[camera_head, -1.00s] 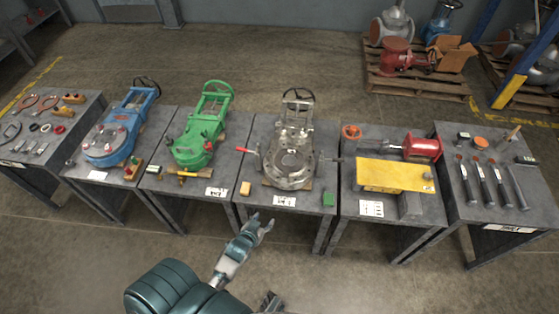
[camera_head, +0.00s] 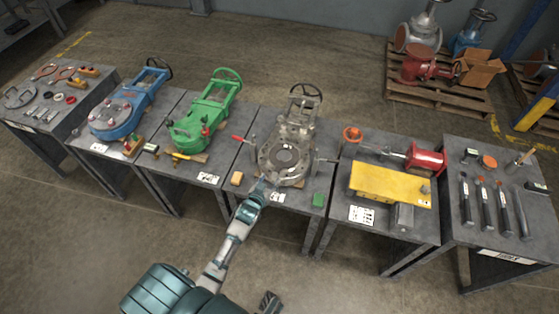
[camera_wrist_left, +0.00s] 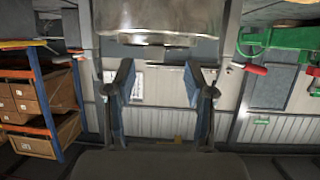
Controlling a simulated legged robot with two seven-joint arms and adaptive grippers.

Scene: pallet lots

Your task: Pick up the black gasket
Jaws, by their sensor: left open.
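On the far left table, a small dark ring (camera_head: 59,97) lies beside a red ring (camera_head: 71,99). A larger dark oval ring (camera_head: 20,97) lies further left; I cannot tell which is the black gasket. My left gripper (camera_head: 261,187) is at the front of the middle table, just before the silver valve (camera_head: 287,155), far right of these rings. In the left wrist view my left gripper (camera_wrist_left: 163,98) has its fingers apart with nothing between them, and a metal body (camera_wrist_left: 158,22) fills the top. A dark part at the head view's bottom edge may be my right gripper (camera_head: 270,302).
A blue valve (camera_head: 117,119) and a green valve (camera_head: 200,125) stand between my left gripper and the left table. An orange block (camera_head: 237,179) and a green block (camera_head: 319,200) lie near the gripper. The floor in front is clear.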

